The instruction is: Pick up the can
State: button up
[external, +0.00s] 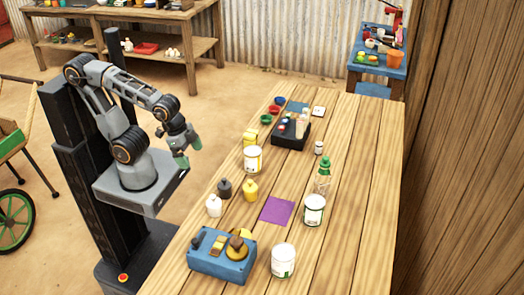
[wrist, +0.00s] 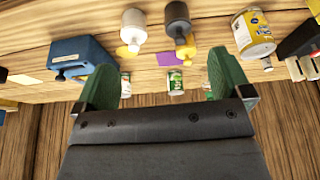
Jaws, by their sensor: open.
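Three can-like containers stand on the wooden table. One is a white can with a yellow label (external: 253,160), near the table's left edge; it also shows large at the upper right of the wrist view (wrist: 254,36). A white can with a green label (external: 314,211) stands beyond the purple square and shows small between my fingers in the wrist view (wrist: 175,84). A white can with a faint green mark (external: 283,261) stands at the front. My gripper (external: 188,152) is open and empty, left of the table edge, apart from all of them.
A white bottle (external: 214,206), a dark bottle (external: 224,188) and a yellow bottle (external: 250,190) cluster near the left edge. A blue box (external: 220,262) sits at the front, a black tray (external: 290,137) farther back. A green-topped bottle (external: 323,175) stands behind the green-label can. The table's right side is clear.

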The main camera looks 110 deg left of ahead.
jog(key=shift+s+f+g, duration=0.1)
jog(key=shift+s+g, duration=0.2)
jog(key=shift+s, duration=0.2)
jog(key=shift+o, duration=0.3)
jog(key=shift+w, duration=0.1)
jog(key=m+t+h+b, duration=0.1)
jog(key=m+t+h, duration=0.5)
jog(key=t, duration=0.3)
send_near(278, 247)
jog(key=x, duration=0.6)
jog(key=shift+f, duration=0.1)
jog(key=shift+p+x, duration=0.55)
jog(key=shift+x, duration=2.55)
